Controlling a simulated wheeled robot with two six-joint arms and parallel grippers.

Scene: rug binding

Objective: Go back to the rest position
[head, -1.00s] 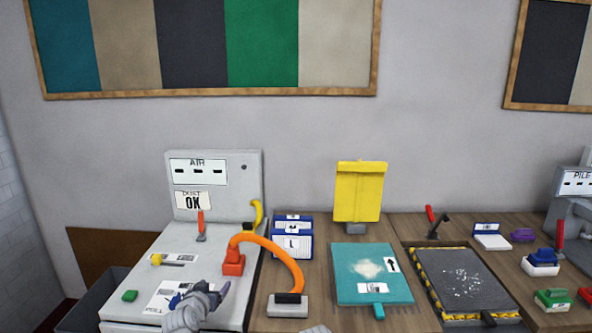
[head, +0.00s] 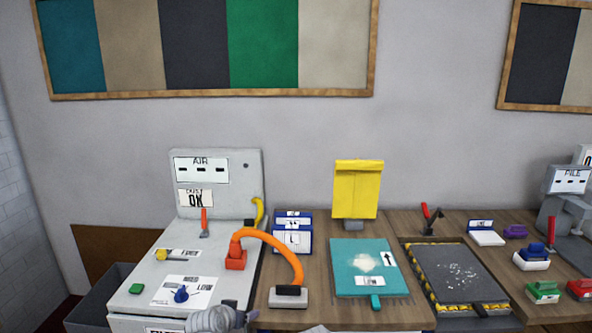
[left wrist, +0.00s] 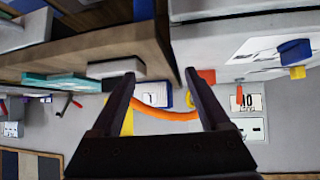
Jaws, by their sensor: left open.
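My left gripper (head: 228,319) is at the bottom edge of the head view, low in front of the grey machine (head: 215,250). In the left wrist view my left gripper (left wrist: 160,82) has its two dark fingers spread, with nothing between them. The machine's blue knob (head: 181,294) stands on its label plate, to the left of the gripper and apart from it. It also shows in the left wrist view (left wrist: 294,50). My right gripper is not seen.
An orange hose (head: 278,244) arches from the machine to a grey block (head: 289,297). A teal mat (head: 350,257) and a dark striped-edge tray (head: 460,275) lie on the wooden bench. A yellow pad (head: 357,190) stands behind. A dark bin (head: 95,300) is at left.

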